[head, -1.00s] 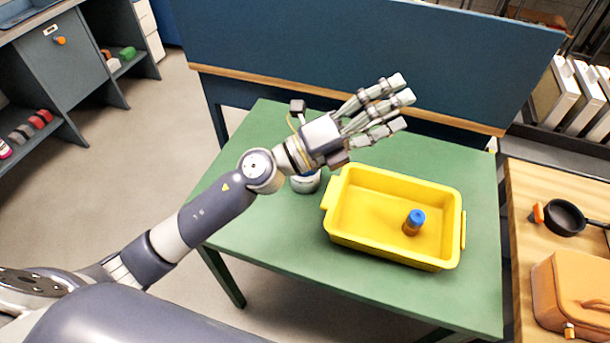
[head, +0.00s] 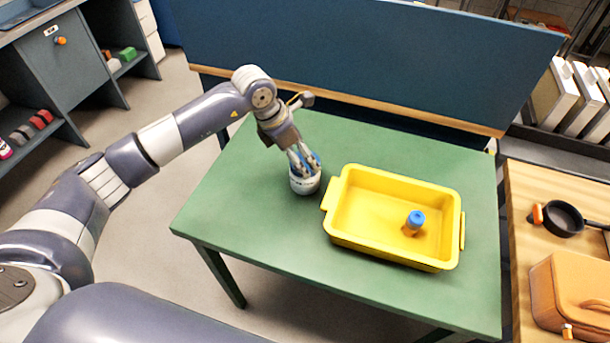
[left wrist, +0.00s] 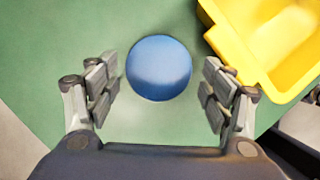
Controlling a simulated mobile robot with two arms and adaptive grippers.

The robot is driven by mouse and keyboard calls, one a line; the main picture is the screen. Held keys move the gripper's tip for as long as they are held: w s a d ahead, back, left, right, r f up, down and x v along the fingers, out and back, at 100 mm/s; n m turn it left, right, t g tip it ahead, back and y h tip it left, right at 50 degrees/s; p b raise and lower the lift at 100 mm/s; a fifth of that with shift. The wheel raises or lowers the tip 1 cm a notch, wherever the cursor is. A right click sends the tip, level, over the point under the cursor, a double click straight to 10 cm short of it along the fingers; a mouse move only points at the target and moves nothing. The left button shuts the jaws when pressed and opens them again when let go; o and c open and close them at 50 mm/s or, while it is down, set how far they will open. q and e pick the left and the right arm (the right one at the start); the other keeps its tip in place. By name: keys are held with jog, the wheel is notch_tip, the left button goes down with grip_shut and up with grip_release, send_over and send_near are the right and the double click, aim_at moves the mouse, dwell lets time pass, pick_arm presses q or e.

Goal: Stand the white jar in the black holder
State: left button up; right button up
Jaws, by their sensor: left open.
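The white jar (head: 304,186) stands upright on the green table, left of the yellow bin. Its round blue lid (left wrist: 158,68) faces up in the left wrist view. My left gripper (head: 305,163) points down at the jar's top, with its fingers open. In the left wrist view the lid lies between the spread fingers of the gripper (left wrist: 159,90), with a gap on both sides. The fingers hide part of the lid in the head view. I cannot make out the black holder for certain. My right gripper is not in view.
The yellow bin (head: 345,243) holds a small brown bottle with a blue cap (head: 414,222). A wooden table at right carries a black round pan-like thing (head: 563,219) and an orange bag (head: 572,290). The green table (head: 260,240) is clear in front of the jar.

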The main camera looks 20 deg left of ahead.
pick_arm(q)
jog(key=shift+x, duration=1)
jog(key=shift+w+d+f+p, duration=0.25)
jog(key=shift+d+f+p, duration=0.05)
jog(key=shift+f+p, duration=0.2)
jog(key=p+x, duration=0.1)
jog(key=x, duration=0.3)
jog(key=shift+w+f, duration=0.1)
jog(key=shift+c, duration=0.5)
jog(key=c, duration=0.8)
